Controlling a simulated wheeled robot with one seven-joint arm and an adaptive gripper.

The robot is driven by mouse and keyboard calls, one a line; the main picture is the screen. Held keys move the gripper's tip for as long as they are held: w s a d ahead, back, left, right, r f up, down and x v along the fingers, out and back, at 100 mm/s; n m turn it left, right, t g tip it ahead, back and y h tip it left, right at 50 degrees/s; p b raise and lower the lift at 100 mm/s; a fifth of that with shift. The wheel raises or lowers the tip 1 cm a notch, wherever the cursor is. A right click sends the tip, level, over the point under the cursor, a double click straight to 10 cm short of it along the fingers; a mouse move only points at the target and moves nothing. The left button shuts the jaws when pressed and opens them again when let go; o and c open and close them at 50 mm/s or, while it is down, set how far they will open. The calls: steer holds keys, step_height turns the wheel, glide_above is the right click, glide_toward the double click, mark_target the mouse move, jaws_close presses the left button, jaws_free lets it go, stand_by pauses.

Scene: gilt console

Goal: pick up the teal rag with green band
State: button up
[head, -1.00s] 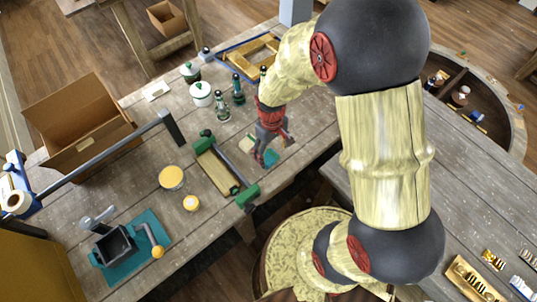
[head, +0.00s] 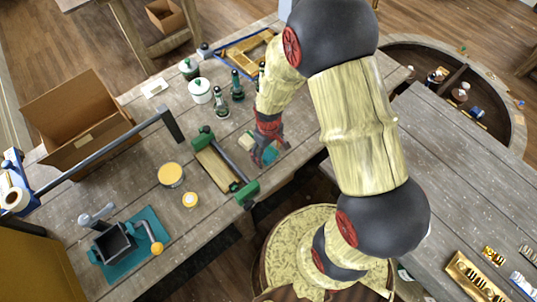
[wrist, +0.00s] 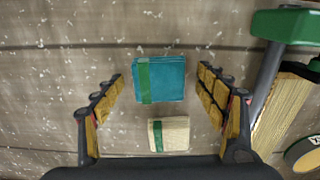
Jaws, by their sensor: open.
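The teal rag with green band (wrist: 161,79) lies flat on the wooden table, a folded square with a green strip near its left side in the wrist view. In the head view the teal rag (head: 270,154) is partly hidden by my gripper (head: 264,155). In the wrist view my gripper (wrist: 165,100) is open, its fingers to either side of the rag in the picture and apart from it. A cream block-like cloth with a green band (wrist: 169,134) lies just below the rag in the wrist view, also between the fingers.
A green-ended wooden rack (head: 220,166) stands close beside the rag, and its green end (wrist: 287,26) shows in the wrist view. Bottles and jars (head: 200,90) stand behind. A cardboard box (head: 80,120) is at the left. The table's front edge is near.

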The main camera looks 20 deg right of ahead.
mark_target(268, 153)
steer(key=shift+c, duration=0.6)
steer(key=c, duration=0.9)
steer(key=shift+r, duration=0.2)
steer(key=shift+r, duration=0.2)
step_height(268, 153, up, 2)
steer(key=shift+w+r, duration=0.1)
steer(key=shift+s+a+r+p, duration=0.2)
steer(key=shift+s+r, duration=1.5)
steer(key=shift+s, duration=0.65)
steer(key=shift+s+a+r+p, duration=0.2)
steer(key=shift+s+r, duration=1.45)
steer(key=shift+s, duration=0.75)
steer(key=shift+s+a+r+p, duration=0.2)
steer(key=shift+s+r, duration=1.5)
steer(key=shift+s, duration=0.65)
